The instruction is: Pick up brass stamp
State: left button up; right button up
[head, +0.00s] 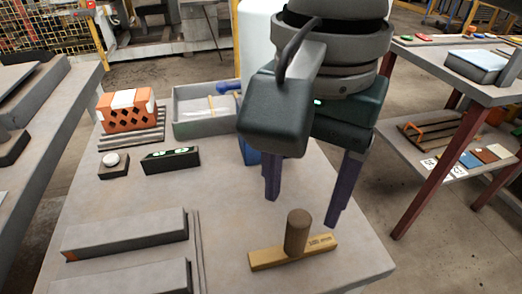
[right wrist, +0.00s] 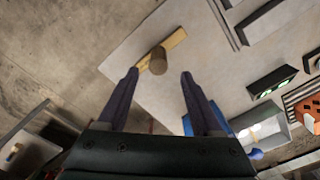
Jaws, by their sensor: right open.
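The brass stamp (head: 265,259) lies near the front right edge of the grey table. It has a long brass bar as its base and an upright brown round handle (head: 297,232) at its middle. My right gripper (head: 301,211) is open and empty, pointing down above the stamp with its fingers apart. In the right wrist view the stamp's handle (right wrist: 158,62) shows between and just beyond the two fingertips (right wrist: 160,73). I cannot tell the exact height gap. My left gripper is not in view.
An orange hollow brick (head: 140,122) sits on a ridged grey plate at the back left. A grey tray (head: 190,131), a black level-like block (head: 171,161) and a small block with a white knob (head: 113,170) stand near it. Grey bars (head: 125,233) lie front left. The table's middle is clear.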

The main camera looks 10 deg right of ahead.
aim_at(300, 218)
jog(key=f, duration=0.2)
jog(key=s+f+b, duration=0.1)
jog(key=f, duration=0.1)
jog(key=shift+f, duration=0.35)
jog(key=shift+w+a+f+b, duration=0.1)
jog(key=shift+f+b, duration=0.25)
jog(key=shift+f, duration=0.15)
grip_shut()
